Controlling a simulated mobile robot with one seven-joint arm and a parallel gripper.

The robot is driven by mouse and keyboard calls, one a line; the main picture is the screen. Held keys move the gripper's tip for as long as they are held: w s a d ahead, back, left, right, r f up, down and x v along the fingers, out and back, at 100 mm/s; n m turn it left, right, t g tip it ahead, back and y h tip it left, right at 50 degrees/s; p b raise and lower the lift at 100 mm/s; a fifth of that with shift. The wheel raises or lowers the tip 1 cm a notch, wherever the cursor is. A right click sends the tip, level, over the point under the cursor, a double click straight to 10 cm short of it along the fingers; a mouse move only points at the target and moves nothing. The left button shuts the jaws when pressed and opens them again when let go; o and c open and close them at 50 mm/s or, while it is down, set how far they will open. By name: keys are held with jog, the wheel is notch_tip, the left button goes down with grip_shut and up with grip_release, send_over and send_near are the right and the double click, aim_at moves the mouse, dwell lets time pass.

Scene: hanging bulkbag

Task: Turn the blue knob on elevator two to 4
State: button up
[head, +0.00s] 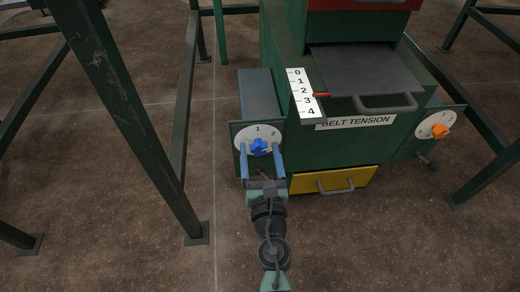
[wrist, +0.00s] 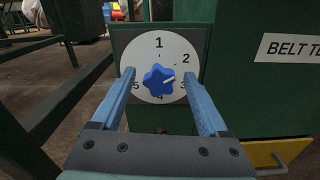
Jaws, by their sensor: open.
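The blue knob (head: 259,147) sits on a round white dial (head: 244,134) on a green box left of the belt tension machine. In the wrist view the blue knob (wrist: 159,80) is star-shaped. Its white mark points right and slightly up, towards the 2. The white dial (wrist: 159,55) reads 1 at the top, 2 and 3 on the right, 4 at the bottom, partly covered by the knob, and 5 on the left. My gripper (wrist: 158,74) is open, with one blue finger on each side of the knob and a visible gap at both sides.
An orange knob (head: 440,131) is on another dial at the right. A yellow drawer (head: 335,181) with a handle is low beside my gripper. A scale (head: 303,95) with a red pointer and a grey tray (head: 365,70) are above. Green frame legs (head: 130,110) stand at the left.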

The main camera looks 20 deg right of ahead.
jog(key=shift+w, duration=0.25)
grip_shut()
dwell(0.3)
